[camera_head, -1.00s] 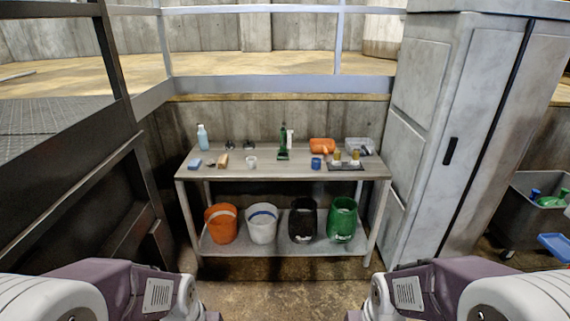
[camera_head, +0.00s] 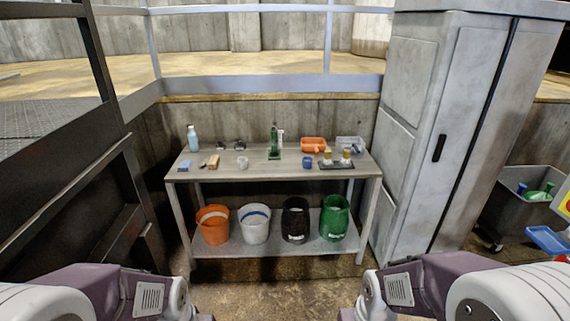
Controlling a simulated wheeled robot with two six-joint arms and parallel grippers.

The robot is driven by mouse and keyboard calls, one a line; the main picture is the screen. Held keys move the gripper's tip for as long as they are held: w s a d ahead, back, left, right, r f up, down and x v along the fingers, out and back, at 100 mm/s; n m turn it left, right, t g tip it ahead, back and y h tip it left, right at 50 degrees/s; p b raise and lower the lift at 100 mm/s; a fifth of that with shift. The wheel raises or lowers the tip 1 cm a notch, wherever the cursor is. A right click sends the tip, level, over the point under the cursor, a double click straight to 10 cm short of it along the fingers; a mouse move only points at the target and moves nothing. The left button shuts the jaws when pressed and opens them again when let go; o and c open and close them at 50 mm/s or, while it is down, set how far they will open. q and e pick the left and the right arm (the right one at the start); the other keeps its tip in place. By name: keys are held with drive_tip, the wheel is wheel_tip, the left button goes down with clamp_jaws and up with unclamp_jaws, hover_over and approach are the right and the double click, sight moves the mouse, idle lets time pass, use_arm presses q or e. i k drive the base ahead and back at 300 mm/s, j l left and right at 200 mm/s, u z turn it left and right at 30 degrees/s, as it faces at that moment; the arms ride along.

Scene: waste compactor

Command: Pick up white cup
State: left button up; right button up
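A small white cup (camera_head: 243,162) stands on the grey table (camera_head: 215,176), left of the middle, between a tan brush-like block and a green bottle. A blue cup (camera_head: 308,162) stands further right on the same table. My two arms show only as purple and white links at the bottom left and bottom right corners. Both grippers are outside the picture, and neither is near the cup.
A blue-white bottle (camera_head: 193,138), a tan block (camera_head: 213,161), a green bottle (camera_head: 274,142) and an orange bin (camera_head: 314,145) share the table. Several buckets, including an orange one (camera_head: 212,225), stand on its lower shelf. A tall cabinet (camera_head: 440,130) stands right; dark railing stands left.

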sight(243, 163)
drive_tip(key=i+j, duration=0.2)
drive_tip(key=i, duration=0.2)
drive_tip(key=i+j, duration=0.25)
drive_tip(key=i, duration=0.2)
drive_tip(key=i+j, duration=0.2)
drive_tip(key=i, duration=0.2)
drive_tip(key=i+j, duration=0.2)
drive_tip(key=j, duration=0.15)
drive_tip(key=i+j, duration=0.2)
drive_tip(key=j, duration=0.15)
drive_tip(key=i+j, duration=0.2)
drive_tip(key=j, duration=0.15)
drive_tip(key=i+j, duration=0.2)
drive_tip(key=j, duration=0.15)
drive_tip(key=z, duration=0.05)
